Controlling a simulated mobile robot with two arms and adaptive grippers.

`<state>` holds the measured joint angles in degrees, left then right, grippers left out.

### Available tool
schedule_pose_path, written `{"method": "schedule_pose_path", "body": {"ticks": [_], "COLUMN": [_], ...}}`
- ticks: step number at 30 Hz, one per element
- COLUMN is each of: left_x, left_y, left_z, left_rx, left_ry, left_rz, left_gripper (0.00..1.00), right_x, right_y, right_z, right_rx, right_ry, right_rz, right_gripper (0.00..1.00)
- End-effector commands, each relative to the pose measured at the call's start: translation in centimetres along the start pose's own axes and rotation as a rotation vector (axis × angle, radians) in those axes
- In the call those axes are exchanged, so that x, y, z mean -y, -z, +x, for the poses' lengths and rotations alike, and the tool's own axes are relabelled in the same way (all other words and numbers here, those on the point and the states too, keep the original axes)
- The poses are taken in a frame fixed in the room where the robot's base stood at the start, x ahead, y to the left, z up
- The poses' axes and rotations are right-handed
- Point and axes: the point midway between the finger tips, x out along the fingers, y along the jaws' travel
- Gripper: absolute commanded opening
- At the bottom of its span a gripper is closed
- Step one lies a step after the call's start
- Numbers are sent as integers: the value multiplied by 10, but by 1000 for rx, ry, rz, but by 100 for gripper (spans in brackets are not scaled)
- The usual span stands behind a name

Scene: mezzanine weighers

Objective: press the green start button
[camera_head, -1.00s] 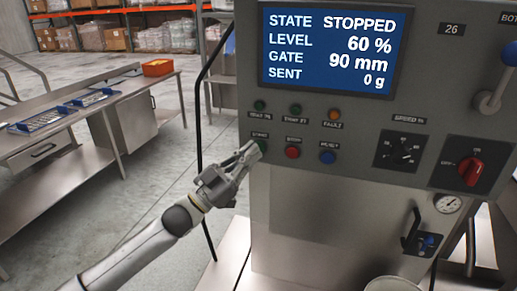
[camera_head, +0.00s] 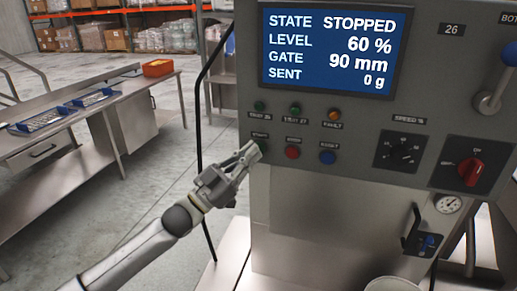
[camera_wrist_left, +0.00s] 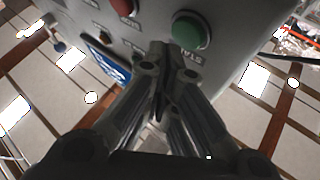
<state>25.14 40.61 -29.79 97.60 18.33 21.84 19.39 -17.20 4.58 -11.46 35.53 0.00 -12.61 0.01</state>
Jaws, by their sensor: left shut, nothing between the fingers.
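The green start button (camera_head: 262,146) is at the left end of the lower button row on the grey control panel (camera_head: 330,124). My left gripper (camera_head: 250,153) is shut and empty, its fingertips just left of and slightly below the button, partly covering it in the head view. In the left wrist view the green button (camera_wrist_left: 190,30) is fully visible, just beyond and to the right of the closed fingertips (camera_wrist_left: 168,50). I cannot tell whether they touch it. The display (camera_head: 330,50) reads STATE STOPPED. My right gripper is not in view.
A red button (camera_head: 292,152) and a blue button (camera_head: 327,157) sit right of the green one. Indicator lamps (camera_head: 295,109) are above. A speed knob (camera_head: 402,153) and a red switch (camera_head: 470,171) are further right.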

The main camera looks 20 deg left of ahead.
Motion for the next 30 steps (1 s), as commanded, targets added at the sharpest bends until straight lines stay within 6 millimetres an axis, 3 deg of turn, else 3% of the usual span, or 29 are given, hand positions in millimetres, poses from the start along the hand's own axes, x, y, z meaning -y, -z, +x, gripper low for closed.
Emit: {"method": "schedule_pose_path", "body": {"ticks": [30], "left_x": [6], "left_y": [-6], "left_z": [9], "left_rx": [-1], "left_ry": [0], "left_rz": [0], "left_gripper": [0], "right_x": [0], "right_y": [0], "right_z": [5], "right_rx": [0], "right_ry": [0], "right_rz": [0], "right_gripper": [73]}}
